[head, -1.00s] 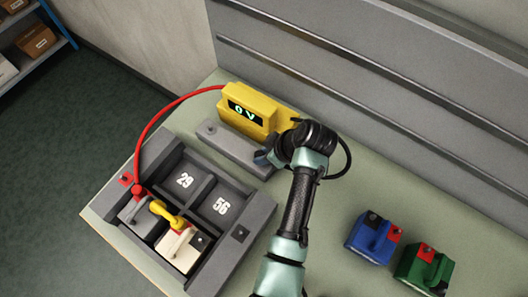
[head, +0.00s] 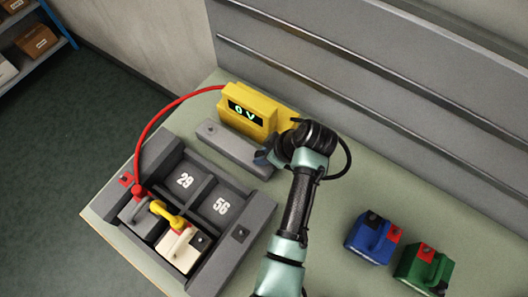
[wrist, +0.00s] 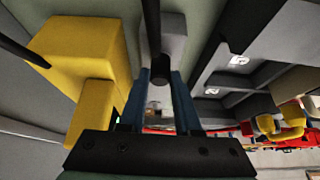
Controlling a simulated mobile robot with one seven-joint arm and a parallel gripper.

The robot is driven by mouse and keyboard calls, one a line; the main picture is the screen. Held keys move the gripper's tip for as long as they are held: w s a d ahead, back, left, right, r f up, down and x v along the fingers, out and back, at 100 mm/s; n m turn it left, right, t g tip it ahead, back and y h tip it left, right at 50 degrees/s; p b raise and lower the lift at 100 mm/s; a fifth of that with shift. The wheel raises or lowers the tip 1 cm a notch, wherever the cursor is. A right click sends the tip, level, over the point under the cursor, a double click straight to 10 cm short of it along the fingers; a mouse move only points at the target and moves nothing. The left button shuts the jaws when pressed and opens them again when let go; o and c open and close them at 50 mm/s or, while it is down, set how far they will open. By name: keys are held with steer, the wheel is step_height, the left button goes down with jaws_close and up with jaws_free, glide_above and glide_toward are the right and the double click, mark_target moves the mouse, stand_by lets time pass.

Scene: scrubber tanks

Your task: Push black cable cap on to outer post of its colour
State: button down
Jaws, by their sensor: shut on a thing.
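My gripper (head: 265,157) is over the grey bar in front of the yellow meter. In the wrist view its two blue fingers (wrist: 161,100) are closed on the black cable cap (wrist: 160,70), whose cable runs up out of frame. The head view hides the cap behind my gripper. The white tank (head: 176,250) stands in the tray's front right bay, with a black post (head: 201,240) at its outer right side. The grey tank (head: 136,214) beside it carries the red cable cap (head: 138,190). A yellow link (head: 165,213) joins the two tanks.
The yellow meter (head: 248,107) reads 0 V behind the grey bar (head: 228,145). Blue (head: 372,238) and green (head: 424,268) tanks stand at right.

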step_height(320, 180, up, 5)
steer(key=p, duration=0.4)
stand_by(0.3)
step_height(320, 180, up, 5)
steer(key=n+g+p, duration=0.1)
steer(key=n+p, duration=0.1)
steer(key=p, duration=0.1)
steer(key=shift+f+y, duration=0.15)
steer(key=shift+y, duration=0.15)
